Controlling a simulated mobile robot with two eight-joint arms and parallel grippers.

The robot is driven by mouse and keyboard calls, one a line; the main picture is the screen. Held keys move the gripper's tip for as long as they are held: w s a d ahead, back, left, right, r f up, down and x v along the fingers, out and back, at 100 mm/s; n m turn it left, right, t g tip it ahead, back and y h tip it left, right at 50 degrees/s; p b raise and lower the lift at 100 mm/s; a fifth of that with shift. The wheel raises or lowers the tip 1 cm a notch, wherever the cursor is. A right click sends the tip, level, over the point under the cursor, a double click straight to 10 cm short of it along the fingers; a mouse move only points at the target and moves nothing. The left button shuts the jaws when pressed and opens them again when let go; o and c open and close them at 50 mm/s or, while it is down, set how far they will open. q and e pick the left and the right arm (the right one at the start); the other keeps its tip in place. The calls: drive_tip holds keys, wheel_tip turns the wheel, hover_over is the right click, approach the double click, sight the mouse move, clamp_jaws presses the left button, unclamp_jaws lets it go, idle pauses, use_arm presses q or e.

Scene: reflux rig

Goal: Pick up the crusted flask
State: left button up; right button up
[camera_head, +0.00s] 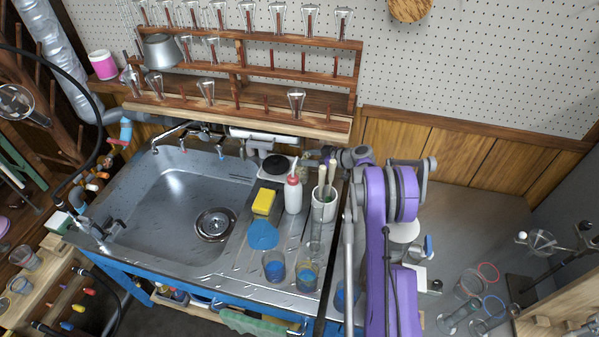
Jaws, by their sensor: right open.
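I cannot tell for certain which vessel is the crusted flask. Glass vessels with blue contents or residue stand at the front of the drainboard: one on the left (274,266), one in the middle (307,276), and one (343,296) partly hidden by my purple right arm. My right arm rises from the bottom, right of the sink. My right gripper (343,158) seems to be the grey part near the back of the counter, behind the white cup of tools, partly hidden. It is open, apart from these vessels. My left gripper is not in view.
A steel sink (170,203) lies left. A yellow sponge (263,202), a white squeeze bottle (293,193) and a cup of tools (325,205) crowd the drainboard. A wooden rack (250,85) holds upturned glassware. Glassware and a clamped flask (543,243) stand right.

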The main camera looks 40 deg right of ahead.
clamp_jaws()
idle(1.3)
